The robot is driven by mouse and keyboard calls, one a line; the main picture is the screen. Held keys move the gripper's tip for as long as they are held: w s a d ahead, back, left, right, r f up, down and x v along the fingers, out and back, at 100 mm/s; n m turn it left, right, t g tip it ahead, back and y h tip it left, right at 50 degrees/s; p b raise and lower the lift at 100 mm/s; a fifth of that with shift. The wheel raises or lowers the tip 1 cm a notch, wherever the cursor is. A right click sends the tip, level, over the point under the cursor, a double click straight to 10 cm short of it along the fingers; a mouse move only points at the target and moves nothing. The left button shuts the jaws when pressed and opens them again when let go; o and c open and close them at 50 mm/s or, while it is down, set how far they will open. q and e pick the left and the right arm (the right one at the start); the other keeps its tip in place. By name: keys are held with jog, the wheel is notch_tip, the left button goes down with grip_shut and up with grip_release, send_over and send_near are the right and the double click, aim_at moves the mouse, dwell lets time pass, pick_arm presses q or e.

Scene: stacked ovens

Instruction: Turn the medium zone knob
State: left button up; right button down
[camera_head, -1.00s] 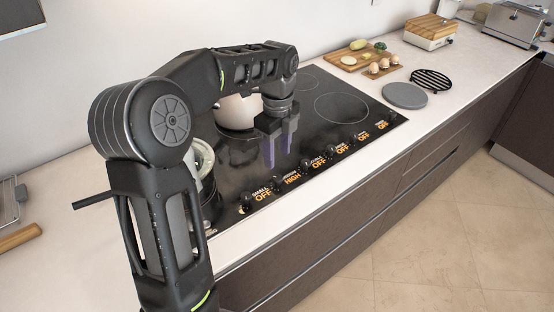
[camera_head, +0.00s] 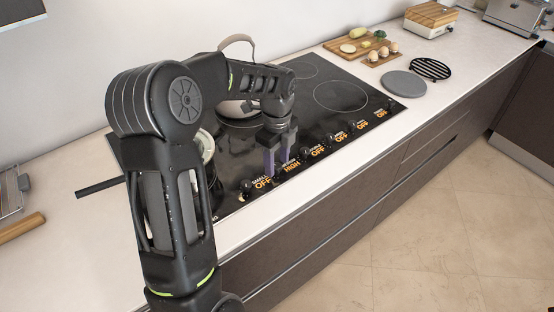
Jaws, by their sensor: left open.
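The cooktop's front edge carries a row of black knobs with orange readouts. The medium zone knob (camera_head: 280,173) is second from the left, mostly hidden by my fingers. The readout beside it (camera_head: 292,168) says HIGH. My left gripper (camera_head: 277,166) points down over this knob, open, with its purple-grey fingers apart. I cannot tell whether the fingers touch the knob. The small zone knob (camera_head: 246,186) is to the left and its readout says OFF. My right gripper is out of view.
A kettle or pot (camera_head: 232,108) with a raised handle stands behind my arm, and a pale pot (camera_head: 204,146) is partly hidden at left. More knobs reading OFF continue to the right, such as this one (camera_head: 304,152). The cooktop's right part (camera_head: 340,97) is clear.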

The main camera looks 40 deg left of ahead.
pick_arm(q)
jog(key=shift+f, duration=0.2)
jog(key=shift+c, duration=0.3)
grip_shut()
